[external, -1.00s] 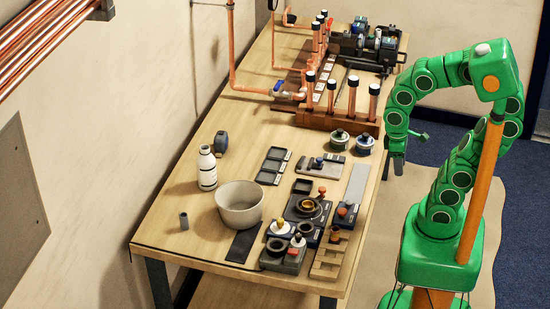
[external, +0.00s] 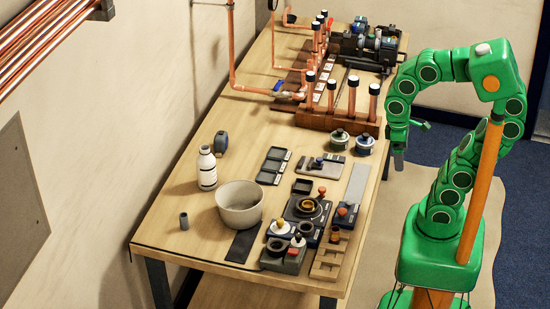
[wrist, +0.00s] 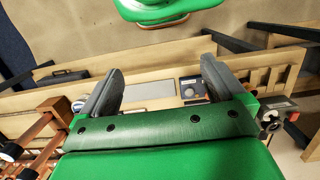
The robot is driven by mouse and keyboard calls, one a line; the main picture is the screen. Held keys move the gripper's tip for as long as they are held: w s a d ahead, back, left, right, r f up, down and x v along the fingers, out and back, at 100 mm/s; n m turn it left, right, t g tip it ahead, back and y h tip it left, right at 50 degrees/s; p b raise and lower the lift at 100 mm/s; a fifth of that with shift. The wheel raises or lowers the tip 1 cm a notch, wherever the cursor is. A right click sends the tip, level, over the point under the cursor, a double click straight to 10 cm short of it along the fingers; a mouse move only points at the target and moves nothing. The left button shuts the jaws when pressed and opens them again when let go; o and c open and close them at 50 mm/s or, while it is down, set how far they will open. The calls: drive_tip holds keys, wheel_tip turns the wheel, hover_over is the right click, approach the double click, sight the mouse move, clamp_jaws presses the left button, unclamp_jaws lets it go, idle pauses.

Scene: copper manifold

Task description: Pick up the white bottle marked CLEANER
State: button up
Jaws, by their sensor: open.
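A white bottle (external: 207,168) with a dark cap and dark bands stands upright on the wooden table, near the wall at the left in the external view. Its label is too small to read. My gripper (external: 399,159) hangs at the right, beyond the table's right edge, well apart from the bottle. In the wrist view my gripper (wrist: 160,85) has its two dark fingers spread wide with nothing between them. The bottle does not show in the wrist view.
Fixtures and trays crowd the table's right side. A copper pipe manifold (external: 338,118) stands at the back.

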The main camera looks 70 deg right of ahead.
drive_tip(key=w+a+r+m+t+y, duration=0.1)
drive_tip(key=w+a+r+m+y, duration=0.15)
drive_tip(key=w+a, duration=0.5)
drive_tip(key=w+a+r+m+t+y, duration=0.1)
drive_tip(key=w+a+r+m+y, duration=0.25)
drive_tip(key=w, duration=0.75)
drive_tip(key=w+a+m+t+y, duration=0.3)
drive_tip(key=w+m+y, duration=0.3)
drive_tip(key=w, duration=1.1)
drive_tip(key=w+d+f+m+t, duration=0.2)
drive_tip(key=w+d+m, duration=0.25)
drive_tip(key=w, duration=0.25)
drive_tip(key=w+d+f+m+t+h, duration=0.1)
drive_tip(key=w+d+m+t, duration=0.3)
drive_tip(key=w, duration=0.3)
drive_tip(key=w+d+f+m+t, duration=0.1)
drive_tip(key=w+d+f+m, duration=0.1)
drive_tip(key=w+d+m, duration=0.5)
approach(198, 168)
drive_tip(key=shift+n+h, duration=0.25)
drive_tip(key=shift+h, duration=0.05)
drive_tip(key=shift+x, duration=3.45)
drive_tip(key=c, duration=1.1)
